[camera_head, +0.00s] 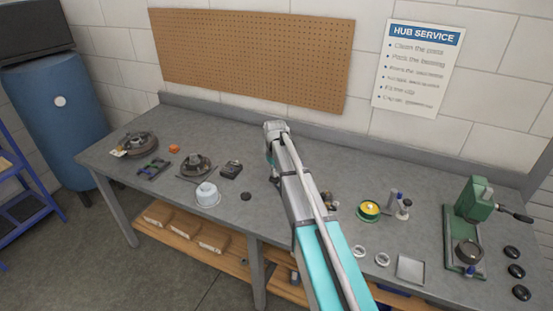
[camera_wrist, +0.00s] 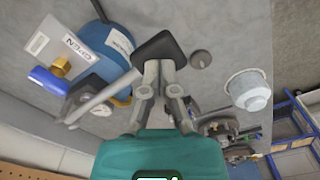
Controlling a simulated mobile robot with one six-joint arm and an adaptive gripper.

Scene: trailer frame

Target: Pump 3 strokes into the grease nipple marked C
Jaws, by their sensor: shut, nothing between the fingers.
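My gripper (camera_wrist: 158,72) shows in the wrist view with its fingers together and nothing held. A dark squarish shape (camera_wrist: 158,46) shows at the fingertips; I cannot tell whether it is part of the gripper. To its left is a blue cylinder (camera_wrist: 108,45) with white labels, a brass fitting with a blue cap (camera_wrist: 48,80), a round gauge (camera_wrist: 100,108) and a grey lever-like bar (camera_wrist: 105,100). I cannot tell whether these form one tool. In the head view my arm hides the gripper and the bench under it. I see no grease nipple or mark C.
A white tub (camera_head: 207,196), black disc (camera_head: 246,196), black box (camera_head: 231,169) and hub parts (camera_head: 196,165) stand left of my arm. A yellow-green tin (camera_head: 369,209), metal tray (camera_head: 410,268) and green press (camera_head: 470,205) are on the right. A pegboard (camera_head: 250,55) hangs behind.

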